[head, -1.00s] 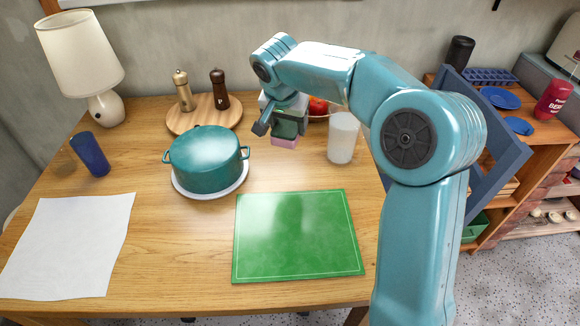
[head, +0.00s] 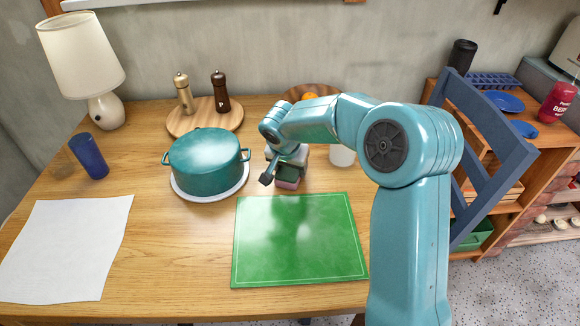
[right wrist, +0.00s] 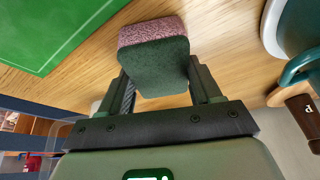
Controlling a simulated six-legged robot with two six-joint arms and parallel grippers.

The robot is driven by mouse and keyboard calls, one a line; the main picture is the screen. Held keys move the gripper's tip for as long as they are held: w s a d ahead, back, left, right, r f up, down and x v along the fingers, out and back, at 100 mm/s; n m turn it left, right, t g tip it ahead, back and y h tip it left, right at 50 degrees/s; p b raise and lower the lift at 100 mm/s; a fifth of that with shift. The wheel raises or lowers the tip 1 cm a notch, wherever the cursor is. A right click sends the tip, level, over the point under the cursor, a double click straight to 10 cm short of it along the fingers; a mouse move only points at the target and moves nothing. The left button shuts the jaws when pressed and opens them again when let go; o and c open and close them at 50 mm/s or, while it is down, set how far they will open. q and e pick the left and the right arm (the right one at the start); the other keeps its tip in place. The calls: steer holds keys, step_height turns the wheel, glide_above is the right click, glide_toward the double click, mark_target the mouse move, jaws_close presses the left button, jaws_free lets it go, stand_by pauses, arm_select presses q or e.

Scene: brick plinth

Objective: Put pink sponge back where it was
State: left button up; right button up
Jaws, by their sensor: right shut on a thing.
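The pink sponge (right wrist: 152,32) has a dark green side (right wrist: 155,65) and sits between the two fingers of my right gripper (right wrist: 160,88) in the right wrist view. The gripper is shut on it. In the head view the sponge (head: 287,184) shows under my right gripper (head: 285,172), just behind the far edge of the green cutting board (head: 300,240) and right of the teal pot (head: 205,160). Whether the sponge touches the table is hard to tell. My left gripper is out of view.
The pot stands on a white plate (head: 212,199). A round wooden board (head: 205,122) with two mills is behind it. A white cup (head: 342,156) is partly hidden by my arm. A blue cup (head: 89,155), lamp (head: 85,60) and white sheet (head: 65,245) are left. Bare table lies left of the cutting board.

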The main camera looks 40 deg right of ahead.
steer(key=shift+f, duration=0.15)
steer(key=o, duration=0.9)
steer(key=shift+o, duration=0.2)
steer(key=shift+r, duration=0.6)
steer(key=p+v, duration=0.1)
steer(key=v, duration=1)
steer(key=shift+a, duration=0.2)
